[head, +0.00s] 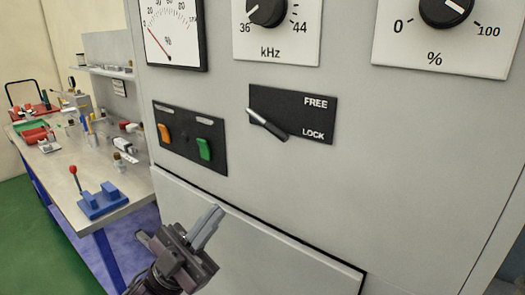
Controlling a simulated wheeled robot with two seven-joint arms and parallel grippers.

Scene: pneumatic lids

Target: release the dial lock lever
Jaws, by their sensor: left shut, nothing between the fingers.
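The lock lever (268,125) is on a black plate (292,101) on the grey panel, with FREE printed at its upper right and LOCK at its lower right. The lever slants down to the right, and its dark end is on the LOCK side. My left gripper (208,226) is shut and empty, below and left of the lever and apart from it, in front of the lower panel. My right gripper is not in view.
A kHz dial (267,10) and a percent dial (446,10) are above the plate. A switch plate with an orange switch (164,133) and a green switch (204,149) is left of the lever. A cluttered bench (140,180) stands at the left.

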